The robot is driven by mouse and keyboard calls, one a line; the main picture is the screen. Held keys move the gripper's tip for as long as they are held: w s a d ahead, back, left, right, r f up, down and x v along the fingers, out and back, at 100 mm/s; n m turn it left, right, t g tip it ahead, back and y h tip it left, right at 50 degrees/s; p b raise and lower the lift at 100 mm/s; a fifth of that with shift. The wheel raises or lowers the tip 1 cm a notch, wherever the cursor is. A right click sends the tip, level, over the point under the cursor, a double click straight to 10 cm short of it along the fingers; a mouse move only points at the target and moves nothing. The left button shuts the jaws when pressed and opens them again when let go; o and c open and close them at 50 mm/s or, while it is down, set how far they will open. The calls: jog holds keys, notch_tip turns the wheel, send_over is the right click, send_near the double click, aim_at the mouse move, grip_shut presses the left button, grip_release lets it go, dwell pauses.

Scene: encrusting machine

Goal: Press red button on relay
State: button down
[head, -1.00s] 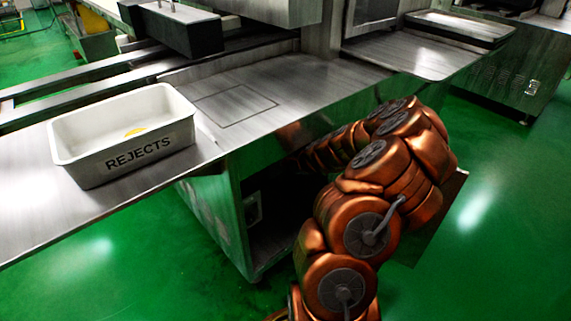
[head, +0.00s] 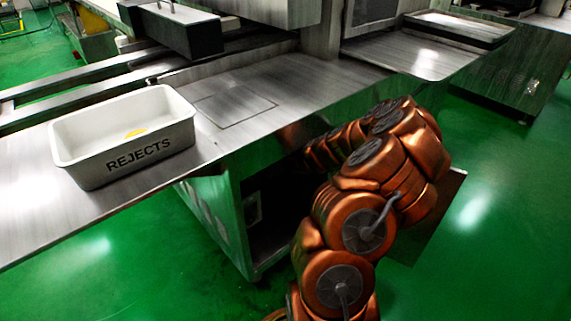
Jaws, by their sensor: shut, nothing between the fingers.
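My copper-coloured arm reaches under the steel worktop (head: 310,85) toward the dark open cabinet of the machine (head: 237,225). My gripper is not visible; the far end of the arm disappears into the shadow at the cabinet opening. A small pale grey box-like part (head: 253,207) shows on the left inside of the opening. I cannot tell whether it is the relay. No red button is visible in the head view.
A white bin marked REJECTS (head: 85,168), with a yellow item (head: 136,133) inside, stands on the worktop at left. A steel tray (head: 410,58) juts out at upper right. Green floor (head: 470,250) is clear at right and below the worktop.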

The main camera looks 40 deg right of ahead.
jog(key=shift+w+r, duration=0.2)
dwell(0.4)
jog(key=shift+s, duration=0.15)
jog(key=shift+s+f, duration=0.2)
jog(key=shift+s, duration=0.35)
jog(key=shift+s, duration=0.15)
jog(key=shift+s+p, duration=0.4)
jog(key=shift+s, duration=2.05)
